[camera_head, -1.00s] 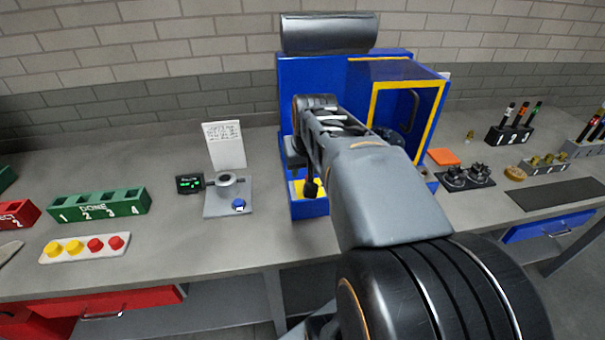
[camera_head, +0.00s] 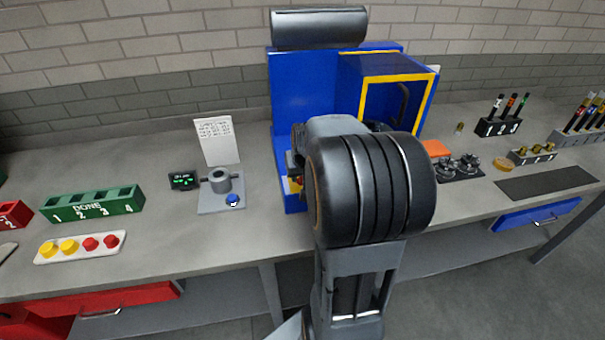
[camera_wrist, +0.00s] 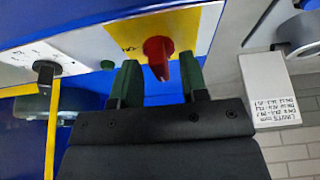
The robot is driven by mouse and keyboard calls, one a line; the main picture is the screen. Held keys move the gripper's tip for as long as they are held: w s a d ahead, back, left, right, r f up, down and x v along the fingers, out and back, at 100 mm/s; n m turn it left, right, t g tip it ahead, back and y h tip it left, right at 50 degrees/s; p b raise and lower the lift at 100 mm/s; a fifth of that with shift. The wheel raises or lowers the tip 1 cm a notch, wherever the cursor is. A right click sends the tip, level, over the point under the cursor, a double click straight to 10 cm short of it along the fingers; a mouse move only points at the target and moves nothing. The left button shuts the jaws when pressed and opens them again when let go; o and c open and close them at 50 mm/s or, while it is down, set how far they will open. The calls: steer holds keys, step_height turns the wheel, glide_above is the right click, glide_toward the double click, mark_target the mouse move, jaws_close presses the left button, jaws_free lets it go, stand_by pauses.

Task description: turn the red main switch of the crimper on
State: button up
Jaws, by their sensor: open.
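The crimper is the blue machine (camera_head: 300,95) with a yellow-framed guard at the back middle of the bench. In the wrist view its red main switch (camera_wrist: 158,57) is a red knob on a yellow plate (camera_wrist: 190,32). My gripper (camera_wrist: 158,80) is open, with one green-padded finger on each side of the red knob and a gap to both. The knob lies between or just beyond the fingertips; I cannot tell whether anything touches. In the head view my arm hides the gripper and most of the switch area.
A green button (camera_wrist: 107,65) and a black-handled dial (camera_wrist: 46,70) are beside the switch. Left of the crimper are a grey fixture with a blue button (camera_head: 232,200), a small display (camera_head: 183,180) and a green numbered rack (camera_head: 92,204).

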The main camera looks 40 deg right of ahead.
steer(key=shift+w+f, duration=0.1)
steer(key=shift+f, duration=0.25)
jaws_close()
